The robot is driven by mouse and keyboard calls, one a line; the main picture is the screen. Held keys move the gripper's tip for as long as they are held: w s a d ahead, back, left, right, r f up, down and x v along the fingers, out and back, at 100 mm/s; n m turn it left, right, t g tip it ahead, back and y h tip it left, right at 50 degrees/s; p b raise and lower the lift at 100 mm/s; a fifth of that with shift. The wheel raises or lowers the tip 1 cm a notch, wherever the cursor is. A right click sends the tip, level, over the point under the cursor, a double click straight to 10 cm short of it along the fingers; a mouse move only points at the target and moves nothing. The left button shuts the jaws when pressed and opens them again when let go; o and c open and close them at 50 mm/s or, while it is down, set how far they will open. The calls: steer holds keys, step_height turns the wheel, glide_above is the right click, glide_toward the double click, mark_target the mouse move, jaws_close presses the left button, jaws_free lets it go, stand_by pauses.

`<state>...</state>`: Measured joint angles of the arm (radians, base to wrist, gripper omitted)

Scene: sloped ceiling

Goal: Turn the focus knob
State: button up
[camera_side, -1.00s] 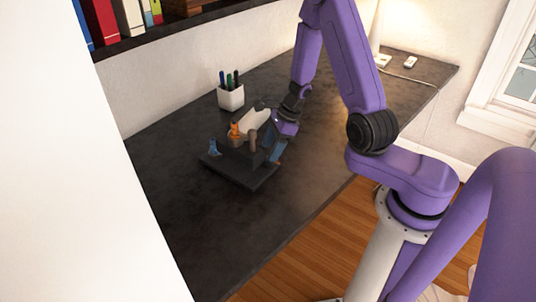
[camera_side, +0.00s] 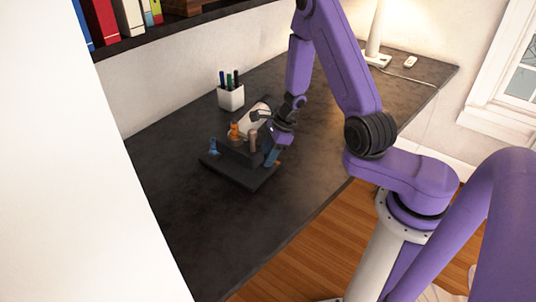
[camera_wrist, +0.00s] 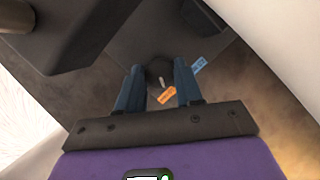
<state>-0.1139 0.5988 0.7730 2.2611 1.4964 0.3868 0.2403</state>
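A dark device with a flat base (camera_side: 235,172) stands on the desk, with an orange part (camera_side: 235,130), a small blue part (camera_side: 214,147) and a tan upright part (camera_side: 253,140) on it. In the wrist view a dark round knob (camera_wrist: 158,70) with a pale mark lies between the two blue fingers of my gripper (camera_wrist: 159,72). The fingers are apart, one on each side of the knob; I cannot tell whether they touch it. In the side view my gripper (camera_side: 270,155) is at the device's right side, and the knob is hidden there.
An orange tag (camera_wrist: 167,94) and a blue tag (camera_wrist: 198,65) are close to the knob. A white pen cup (camera_side: 231,97) stands behind the device, and a lamp (camera_side: 376,45) stands at the far end. The front of the dark desk (camera_side: 170,220) is clear.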

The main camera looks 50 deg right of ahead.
steer(key=shift+a+m+t+h, duration=0.1)
steer(key=shift+m+t+h, duration=0.25)
steer(key=shift+m, duration=0.8)
steer(key=shift+m+t+h, duration=0.25)
steer(key=shift+m+h, duration=0.1)
steer(key=shift+m, duration=0.8)
steer(key=o, duration=1)
steer(key=shift+o, duration=0.2)
steer(key=v, duration=1.7)
steer(key=shift+r, duration=0.2)
